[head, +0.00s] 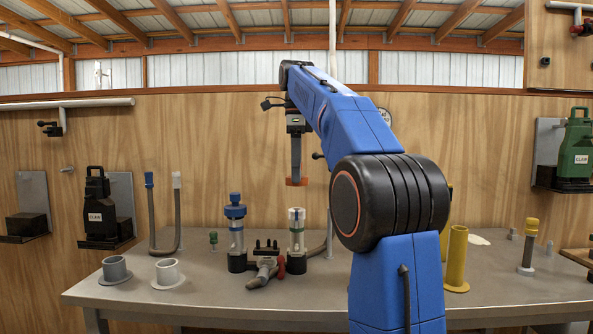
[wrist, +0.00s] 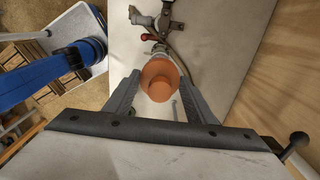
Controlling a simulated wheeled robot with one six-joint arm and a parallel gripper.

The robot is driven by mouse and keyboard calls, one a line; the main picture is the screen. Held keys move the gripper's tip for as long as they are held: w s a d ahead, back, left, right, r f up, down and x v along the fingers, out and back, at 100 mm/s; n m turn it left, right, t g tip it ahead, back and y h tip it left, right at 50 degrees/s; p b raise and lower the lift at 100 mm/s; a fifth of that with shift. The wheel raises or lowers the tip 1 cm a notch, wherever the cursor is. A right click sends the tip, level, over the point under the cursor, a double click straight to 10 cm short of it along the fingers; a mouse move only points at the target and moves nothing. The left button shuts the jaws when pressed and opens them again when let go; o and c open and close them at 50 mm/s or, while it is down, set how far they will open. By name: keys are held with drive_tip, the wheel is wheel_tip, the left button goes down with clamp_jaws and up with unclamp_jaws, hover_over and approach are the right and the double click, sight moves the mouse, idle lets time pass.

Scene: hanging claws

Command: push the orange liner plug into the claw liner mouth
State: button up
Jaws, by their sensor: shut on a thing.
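The orange liner plug (wrist: 158,80) is held between the two fingers of my gripper (wrist: 160,84) in the wrist view. It has a round rim and a smaller stepped end facing the camera. In the head view the plug (head: 297,182) shows at the lower tip of my gripper (head: 296,178), which points down above the workbench. Below it in that view a grey claw fitting (head: 264,268) with a red handle lies on the bench. The wrist view shows this fitting (wrist: 160,22) beyond the plug, apart from it as far as I can tell. I cannot make out the liner mouth.
Two clear cylinders on black bases, one blue-capped (head: 236,235) and one white-topped (head: 297,240), flank the fitting on the workbench (head: 220,290). Grey cups (head: 115,270) stand left and a yellow tube (head: 457,258) right. The bench's front left is clear.

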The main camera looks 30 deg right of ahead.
hover_over(297, 209)
drive_tip(key=shift+w+f, duration=0.15)
drive_tip(key=shift+f, duration=2.7)
drive_tip(key=shift+f, duration=1.35)
drive_tip(key=o, duration=1.1)
drive_tip(key=shift+f, duration=0.1)
drive_tip(key=shift+r, duration=3.75)
